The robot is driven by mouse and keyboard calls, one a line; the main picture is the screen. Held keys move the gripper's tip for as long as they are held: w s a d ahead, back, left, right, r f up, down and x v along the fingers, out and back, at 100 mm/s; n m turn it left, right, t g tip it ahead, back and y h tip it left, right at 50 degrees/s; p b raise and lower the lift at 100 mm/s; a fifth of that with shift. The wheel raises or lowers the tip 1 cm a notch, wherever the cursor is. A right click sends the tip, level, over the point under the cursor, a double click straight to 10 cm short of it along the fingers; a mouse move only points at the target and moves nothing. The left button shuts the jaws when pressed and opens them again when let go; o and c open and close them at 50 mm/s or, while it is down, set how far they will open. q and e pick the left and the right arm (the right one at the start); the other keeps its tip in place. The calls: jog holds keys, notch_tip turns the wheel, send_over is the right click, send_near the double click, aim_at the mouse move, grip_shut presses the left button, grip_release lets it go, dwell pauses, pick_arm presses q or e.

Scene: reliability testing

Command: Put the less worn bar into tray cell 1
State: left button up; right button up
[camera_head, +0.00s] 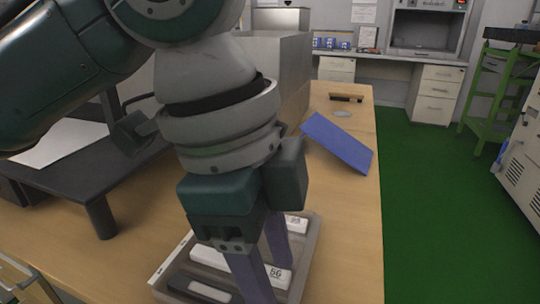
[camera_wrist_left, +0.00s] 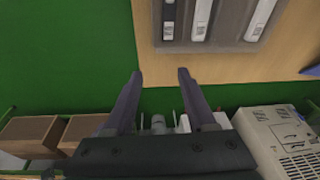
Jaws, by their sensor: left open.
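A grey tray (camera_head: 312,244) lies on the wooden table, partly hidden by my left gripper. In it are a dark bar with a white end (camera_head: 205,290), a white bar with dark print (camera_head: 277,276) and a third labelled bar (camera_head: 297,223) at the far side. The left wrist view shows part of the tray (camera_wrist_left: 232,14) with pale pieces in its slots; wear cannot be judged. My left gripper (camera_head: 268,274) points down, over the tray in the head view. In the left wrist view its fingers (camera_wrist_left: 160,74) are apart with nothing between them. My right gripper is not in view.
A blue panel (camera_head: 337,143) lies on the table beyond the tray. A dark stand (camera_head: 102,215) is at the left. A small brown object (camera_head: 345,98) and a grey disc (camera_head: 342,113) lie farther back. Bare table (camera_head: 345,215) shows right of the tray.

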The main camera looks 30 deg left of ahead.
pick_arm(q)
jog(key=s+d+f+n+t+h, duration=0.1)
jog(key=s+d+f+n+h, duration=0.1)
jog(key=s+d+f+n, duration=0.15)
jog(key=s+a+f+n+t+y, duration=0.1)
jog(key=s+a+f+n+y, duration=0.2)
jog(key=s+a+n, duration=0.4)
jog(key=a+f+n, duration=0.1)
jog(key=a+n, duration=0.1)
jog(key=shift+a+y, duration=0.3)
jog(key=shift+y, duration=0.1)
jog(key=shift+s+r, duration=0.1)
notch_tip(320, 180, up, 62)
jog(key=p, duration=6.2)
